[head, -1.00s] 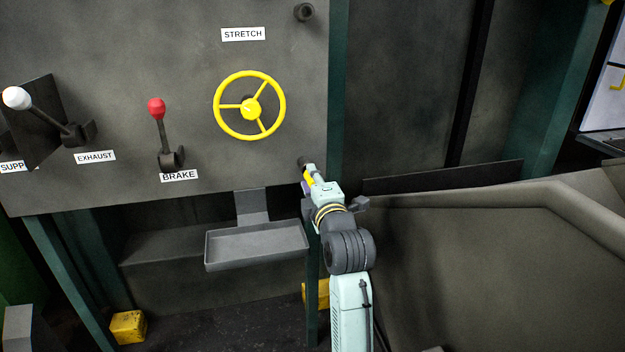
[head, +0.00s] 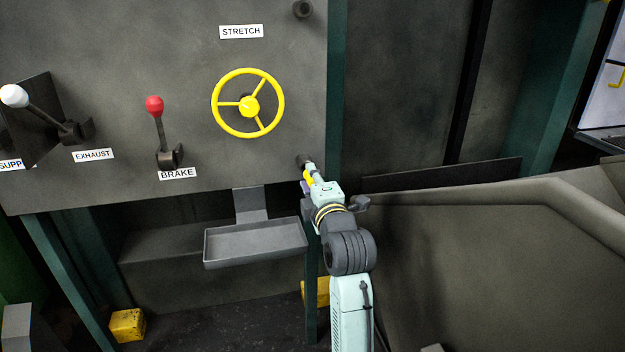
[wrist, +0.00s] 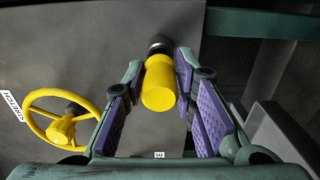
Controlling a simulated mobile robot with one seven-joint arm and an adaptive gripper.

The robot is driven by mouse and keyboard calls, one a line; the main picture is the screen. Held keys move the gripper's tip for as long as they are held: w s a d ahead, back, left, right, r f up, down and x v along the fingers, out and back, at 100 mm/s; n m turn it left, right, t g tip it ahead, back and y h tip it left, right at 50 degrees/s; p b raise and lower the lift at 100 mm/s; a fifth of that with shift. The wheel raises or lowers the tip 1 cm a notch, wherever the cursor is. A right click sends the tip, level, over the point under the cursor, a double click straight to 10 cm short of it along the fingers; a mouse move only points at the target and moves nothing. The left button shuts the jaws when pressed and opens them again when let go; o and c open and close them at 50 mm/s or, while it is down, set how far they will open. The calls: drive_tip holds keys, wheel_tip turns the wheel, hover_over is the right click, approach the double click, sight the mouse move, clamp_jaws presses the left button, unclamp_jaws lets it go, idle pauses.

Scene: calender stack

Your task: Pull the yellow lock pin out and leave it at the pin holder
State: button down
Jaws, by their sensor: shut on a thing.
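The yellow lock pin (wrist: 159,85) is a short yellow cylinder between my gripper's purple-padded fingers in the wrist view. Its far end meets a dark round fitting (wrist: 160,44) on the grey panel. In the head view the pin (head: 308,176) shows as a small yellow patch at the panel's lower right corner. My gripper (head: 311,178) is shut on the pin, close in front of the panel. How deep the pin sits in the fitting is hidden. A grey open tray (head: 255,243) hangs empty below the panel, left of my gripper; no label marks it as the pin holder.
A yellow handwheel (head: 248,103) sits above and left of my gripper. A red-knobbed brake lever (head: 157,130) and a white-knobbed exhaust lever (head: 40,115) stick out further left. A green post (head: 338,80) and a large dark trough (head: 490,260) lie to the right.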

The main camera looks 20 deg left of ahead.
drive_tip(key=shift+b+v, duration=0.35)
drive_tip(key=shift+v, duration=2.65)
